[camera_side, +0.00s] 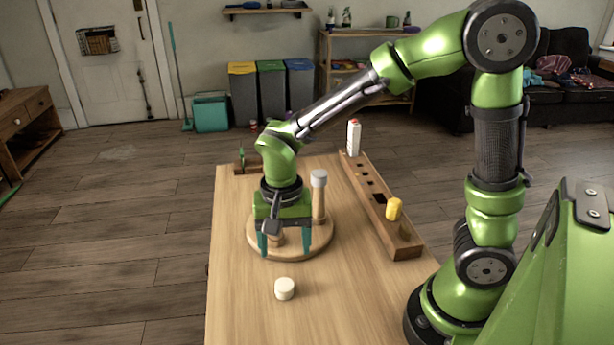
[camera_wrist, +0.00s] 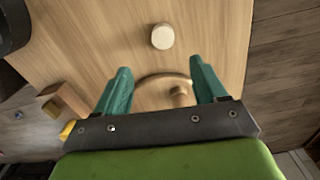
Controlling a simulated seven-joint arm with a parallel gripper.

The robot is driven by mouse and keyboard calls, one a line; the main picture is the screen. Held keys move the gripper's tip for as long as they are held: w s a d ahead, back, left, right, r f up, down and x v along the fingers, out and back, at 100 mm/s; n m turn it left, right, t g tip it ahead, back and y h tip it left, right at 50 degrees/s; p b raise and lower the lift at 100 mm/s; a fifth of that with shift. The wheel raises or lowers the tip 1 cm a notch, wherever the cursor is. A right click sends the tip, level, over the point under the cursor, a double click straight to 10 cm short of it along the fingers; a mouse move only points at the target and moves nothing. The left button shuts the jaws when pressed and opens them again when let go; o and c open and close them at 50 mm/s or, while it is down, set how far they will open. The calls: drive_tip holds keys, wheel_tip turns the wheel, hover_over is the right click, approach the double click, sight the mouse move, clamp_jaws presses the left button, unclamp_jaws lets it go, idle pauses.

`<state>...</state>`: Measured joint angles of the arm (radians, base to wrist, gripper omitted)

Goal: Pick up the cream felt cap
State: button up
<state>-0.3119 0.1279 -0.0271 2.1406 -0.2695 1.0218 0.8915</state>
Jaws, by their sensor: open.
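The cream felt cap (camera_side: 285,289), a short pale cylinder, stands on the bare tabletop in front of the round wooden base. In the wrist view the cap (camera_wrist: 162,36) lies beyond my fingertips, roughly in line with the gap between them. My gripper (camera_side: 285,252) is open, with its two teal fingers pointing down over the round base. In the wrist view my gripper (camera_wrist: 159,65) has nothing between its fingertips touching them. The cap is apart from both fingers and fully visible.
The round wooden base (camera_side: 258,244) carries an upright post with a grey top (camera_side: 319,180) close to my gripper. A long wooden rack (camera_side: 408,242) runs along the right, with a yellow cylinder (camera_side: 393,209) and a white, red-topped object (camera_side: 353,138). The tabletop (camera_side: 240,310) around the cap is clear.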

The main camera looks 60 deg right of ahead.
hover_over(284, 283)
drive_tip(key=f, duration=0.4)
drive_tip(key=shift+s+d+f, duration=0.15)
drive_tip(key=shift+s+d, duration=0.05)
drive_tip(key=shift+d, duration=0.05)
drive_tip(key=shift+w+a+f, duration=0.1)
drive_tip(key=shift+f, duration=1.35)
drive_tip(key=shift+w+a+f, duration=0.1)
drive_tip(key=shift+f, duration=1.3)
drive_tip(key=c, duration=0.9)
